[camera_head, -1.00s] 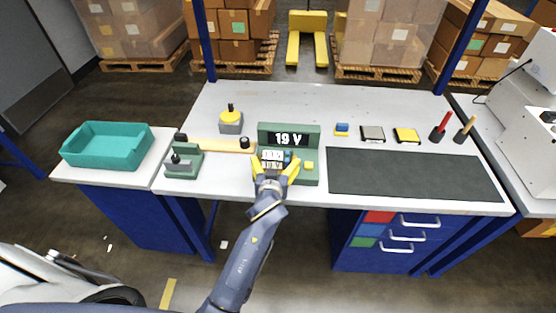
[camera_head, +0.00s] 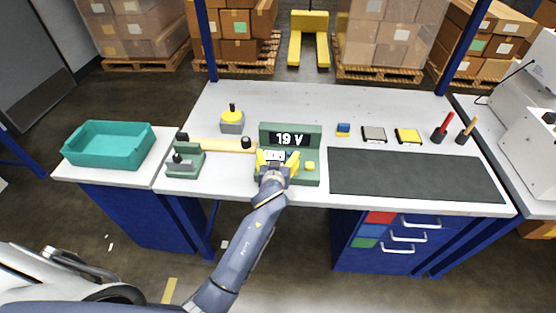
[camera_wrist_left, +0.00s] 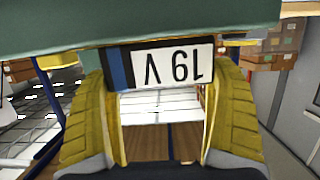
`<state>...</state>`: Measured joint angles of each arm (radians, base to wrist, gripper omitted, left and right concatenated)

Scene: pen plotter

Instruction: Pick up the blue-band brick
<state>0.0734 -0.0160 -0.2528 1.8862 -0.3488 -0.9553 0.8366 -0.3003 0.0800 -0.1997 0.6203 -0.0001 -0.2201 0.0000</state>
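The blue-band brick (camera_wrist_left: 160,70), dark with a blue band and a white "19 V" label, is between the yellow fingers in the left wrist view. In the head view it sits at the green tester (camera_head: 302,129), mostly hidden by my gripper. My left gripper (camera_head: 276,162) reaches in from the front, low over the tester's base. In the wrist view the fingers of my left gripper (camera_wrist_left: 160,85) stand apart, one on each side of the brick, very close to its ends. I see no clear grip on it. My right gripper is not in view.
The tester's sign reads "19 V", with a yellow button (camera_head: 310,166) at its right. A teal bin (camera_head: 108,146) is farther left. A dark mat (camera_head: 415,174) lies clear at right.

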